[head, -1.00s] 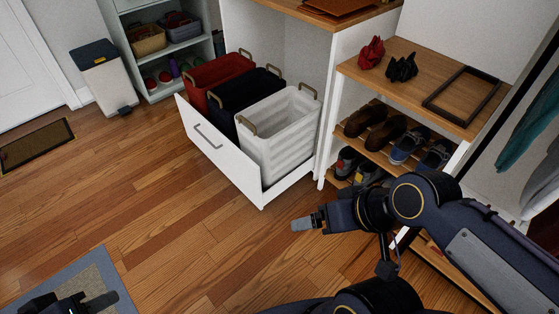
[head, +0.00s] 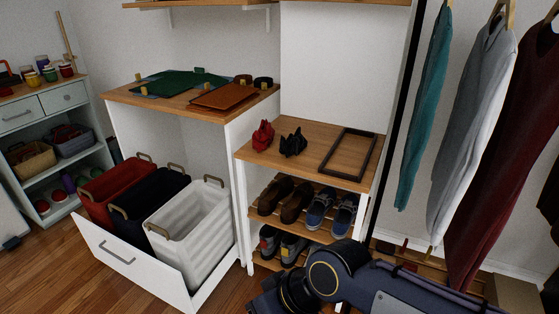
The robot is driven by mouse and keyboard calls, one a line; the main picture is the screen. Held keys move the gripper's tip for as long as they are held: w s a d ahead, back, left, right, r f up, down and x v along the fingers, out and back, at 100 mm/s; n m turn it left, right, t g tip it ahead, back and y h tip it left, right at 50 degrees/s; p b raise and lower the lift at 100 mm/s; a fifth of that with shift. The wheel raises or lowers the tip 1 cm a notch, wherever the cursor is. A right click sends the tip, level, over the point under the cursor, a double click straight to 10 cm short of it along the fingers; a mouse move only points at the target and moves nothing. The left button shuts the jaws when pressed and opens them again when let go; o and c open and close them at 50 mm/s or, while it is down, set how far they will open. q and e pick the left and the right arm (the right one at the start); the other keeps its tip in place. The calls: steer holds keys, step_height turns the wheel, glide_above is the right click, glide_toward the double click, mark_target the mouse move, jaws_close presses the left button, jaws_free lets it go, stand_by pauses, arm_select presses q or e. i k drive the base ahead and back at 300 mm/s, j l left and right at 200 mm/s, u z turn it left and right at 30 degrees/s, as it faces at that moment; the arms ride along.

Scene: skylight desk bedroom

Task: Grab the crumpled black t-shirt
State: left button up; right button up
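The crumpled black t-shirt (head: 293,143) is a small dark bundle on the wooden top of the shoe shelf (head: 310,178). It sits just right of a crumpled red cloth (head: 263,135) and left of an empty dark frame (head: 348,154). My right arm comes in at the bottom right, below and in front of the shelf. Its gripper is hidden or cut off at the bottom edge, so its fingers do not show. My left gripper is out of view.
An open drawer holds a red bin (head: 113,187), a dark bin (head: 148,206) and a white bin (head: 190,232). Shoes (head: 297,201) fill the shelf below. A counter (head: 190,107) with folded cloths stands behind left. Clothes (head: 427,105) hang at the right.

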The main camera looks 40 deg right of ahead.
mark_target(296, 143)
steer(key=z, duration=1.6)
